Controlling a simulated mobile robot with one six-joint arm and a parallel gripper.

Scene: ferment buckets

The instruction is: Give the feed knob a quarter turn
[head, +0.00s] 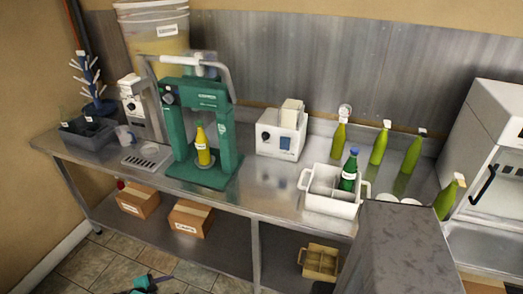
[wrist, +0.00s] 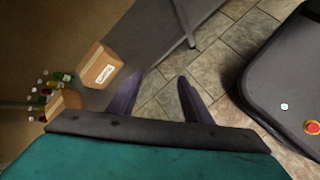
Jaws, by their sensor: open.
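Several dark knobs show in the head view, and I cannot tell from any label which is the feed knob. One dark round knob (head: 265,135) is on the front of a white box machine (head: 290,146) at mid-counter. Another dark knob (head: 131,107) is on a narrow white unit (head: 133,88) at the left, beside the green bottle press (head: 184,138). My gripper (wrist: 157,92) is open and empty in the wrist view, pointing over the tiled floor. In the head view my gripper (head: 143,282) is low at the bottom edge, below the counter and far from the knobs.
The steel counter (head: 270,196) holds a yellow bottle (head: 202,147) in the press, a white crate (head: 327,205) with a green bottle, several green bottles, a dark bin (head: 86,134) and a drying rack (head: 92,85). Cardboard boxes (head: 190,217) sit on the lower shelf. The floor in front is clear.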

